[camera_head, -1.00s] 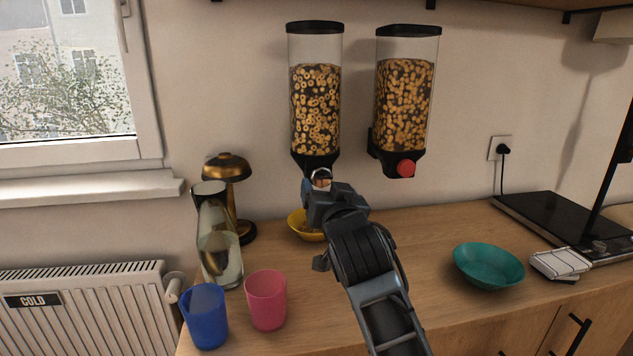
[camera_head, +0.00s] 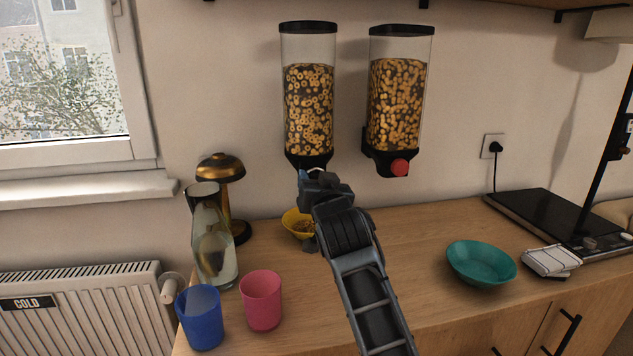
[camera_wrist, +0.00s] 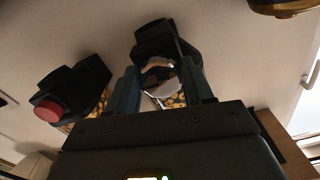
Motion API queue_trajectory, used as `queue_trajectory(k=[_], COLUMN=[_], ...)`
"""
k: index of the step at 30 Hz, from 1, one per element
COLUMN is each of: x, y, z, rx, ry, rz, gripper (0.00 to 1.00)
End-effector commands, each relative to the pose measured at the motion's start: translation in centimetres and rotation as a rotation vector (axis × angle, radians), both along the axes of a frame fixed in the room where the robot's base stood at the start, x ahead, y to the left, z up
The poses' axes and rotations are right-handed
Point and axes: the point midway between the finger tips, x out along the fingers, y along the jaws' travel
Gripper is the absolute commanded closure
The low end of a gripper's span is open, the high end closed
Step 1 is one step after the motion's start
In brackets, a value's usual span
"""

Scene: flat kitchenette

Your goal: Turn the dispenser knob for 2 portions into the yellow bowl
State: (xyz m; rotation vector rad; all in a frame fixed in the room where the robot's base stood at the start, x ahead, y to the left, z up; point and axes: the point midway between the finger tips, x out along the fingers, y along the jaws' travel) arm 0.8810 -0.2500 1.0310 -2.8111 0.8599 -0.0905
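The left cereal dispenser (camera_head: 308,105), a clear container of ring cereal with a black base, hangs on the wall. Its shiny metal knob (camera_wrist: 160,78) is between my fingers in the wrist view. My gripper (camera_head: 318,180) is at the front of that base. Its fingers appear closed against both sides of the knob in the wrist view (camera_wrist: 161,88). The yellow bowl (camera_head: 291,222) stands on the counter below the left dispenser. Some brown cereal (camera_head: 303,226) shows in it. My arm hides the bowl's right part.
The right dispenser (camera_head: 397,105) has a red knob (camera_head: 400,168). A blue cup (camera_head: 200,318), pink cup (camera_head: 261,300), glass carafe (camera_head: 212,250) and brass lamp (camera_head: 222,168) stand left.

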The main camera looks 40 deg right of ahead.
Motion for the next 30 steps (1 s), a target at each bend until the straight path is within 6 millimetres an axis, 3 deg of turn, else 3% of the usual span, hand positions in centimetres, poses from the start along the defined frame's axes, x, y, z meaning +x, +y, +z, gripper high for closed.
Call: queue_trajectory(k=[9, 20, 30], x=[-0.02, 0.02, 0.07], y=[-0.01, 0.03, 0.12], z=[0.00, -0.20, -0.38], rx=[0.000, 0.056, 0.271], ry=[0.000, -0.040, -0.187], rz=[0.000, 0.000, 0.000], gripper=[0.79, 0.79, 0.79])
